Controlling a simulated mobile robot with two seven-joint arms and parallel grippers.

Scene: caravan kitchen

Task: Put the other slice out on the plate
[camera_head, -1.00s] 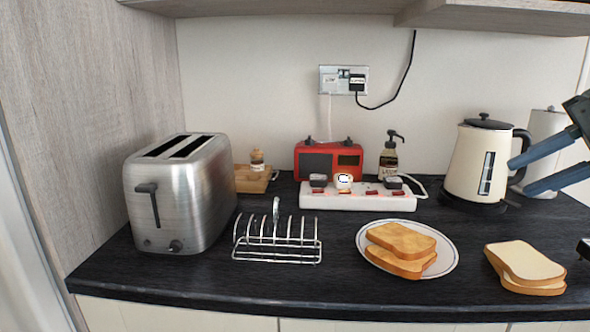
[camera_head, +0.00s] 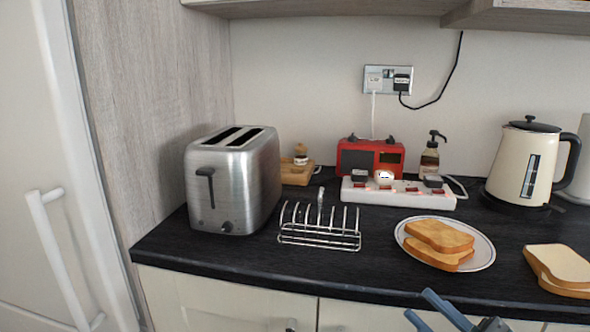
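A white plate (camera_head: 487,247) lies on the dark counter, right of the middle, with two browned slices of toast (camera_head: 440,243) stacked on it, slightly offset. A brushed-metal toaster (camera_head: 233,187) stands at the left; its two top slots look dark, and no bread shows above them. Its dark lever (camera_head: 205,174) is high on the front face. My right gripper (camera_head: 418,303) shows at the bottom edge, in front of the plate, its two blue fingers apart with nothing between them. The rest of it is cut off. My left gripper is out of view.
A wire toast rack (camera_head: 320,232) stands empty between toaster and plate. Pale bread slices (camera_head: 560,266) lie at the right edge. Behind are a red radio (camera_head: 372,157), a white power strip (camera_head: 400,195), a pump bottle (camera_head: 430,158) and a cream kettle (camera_head: 526,165). Shelves overhang above.

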